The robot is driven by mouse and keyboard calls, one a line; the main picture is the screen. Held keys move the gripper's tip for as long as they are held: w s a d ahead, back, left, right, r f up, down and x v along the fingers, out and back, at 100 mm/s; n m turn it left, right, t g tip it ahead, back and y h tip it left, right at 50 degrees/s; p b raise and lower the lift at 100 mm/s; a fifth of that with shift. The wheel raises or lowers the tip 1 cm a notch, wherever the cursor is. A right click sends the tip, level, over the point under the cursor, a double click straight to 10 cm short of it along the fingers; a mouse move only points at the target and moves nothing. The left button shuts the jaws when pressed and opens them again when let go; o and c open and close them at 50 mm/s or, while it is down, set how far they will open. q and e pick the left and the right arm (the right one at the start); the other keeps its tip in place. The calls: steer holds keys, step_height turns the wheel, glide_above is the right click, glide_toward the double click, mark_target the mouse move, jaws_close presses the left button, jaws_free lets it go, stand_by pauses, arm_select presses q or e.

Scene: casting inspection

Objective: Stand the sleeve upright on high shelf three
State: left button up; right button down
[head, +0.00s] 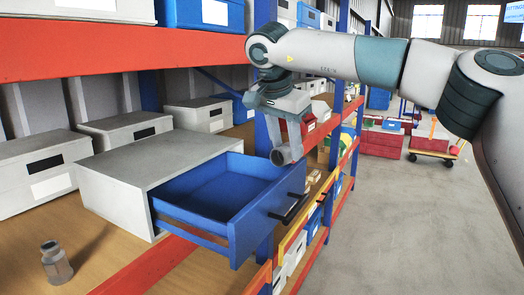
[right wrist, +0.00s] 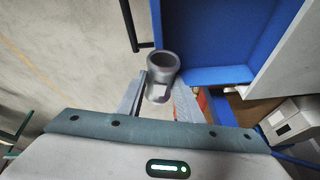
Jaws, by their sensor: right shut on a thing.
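The sleeve (head: 284,155) is a grey hollow metal tube, held by my right gripper (head: 290,135) in front of the rack, just beyond the open blue drawer. In the head view it lies tilted, close to level. In the right wrist view the sleeve (right wrist: 161,70) shows its open round mouth, and my right gripper (right wrist: 158,98) has a finger on each side of it. A second grey metal fitting (head: 56,263) stands upright on the wooden shelf (head: 100,240) at lower left. I cannot tell which shelf is number three. My left gripper is not in view.
A grey cabinet (head: 135,178) has its blue drawer (head: 255,215) pulled out, empty, past the shelf edge. Pale lidded boxes (head: 40,170) line the shelf's back. An orange beam (head: 120,50) crosses above. Bare wood lies around the standing fitting; open floor (head: 400,230) is at right.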

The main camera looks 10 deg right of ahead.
steer(key=s+d+f+m+g+h, duration=0.1)
steer(key=s+d+f+m, duration=0.1)
steer(key=d, duration=1.2)
steer(key=s+d+f+m, duration=0.2)
steer(key=d+f, duration=0.1)
steer(key=d, duration=1)
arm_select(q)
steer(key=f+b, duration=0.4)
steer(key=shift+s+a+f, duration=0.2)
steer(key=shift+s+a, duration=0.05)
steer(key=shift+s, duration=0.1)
arm_select(e)
steer(key=s+a+f+n+y, duration=0.2)
steer(key=s+a+f+n, duration=0.3)
steer(key=s+a+f, duration=0.3)
steer(key=s+a+f+n+t+y, duration=0.1)
steer(key=s+a+f+n, duration=0.4)
steer(key=s+a+f, duration=0.3)
steer(key=a+f, duration=0.3)
steer(key=a, duration=0.2)
steer(key=shift+f+n+t+y, duration=0.2)
steer(key=shift+n+t+y, duration=0.1)
steer(key=shift+n+y, duration=0.1)
steer(key=shift+s, duration=0.15)
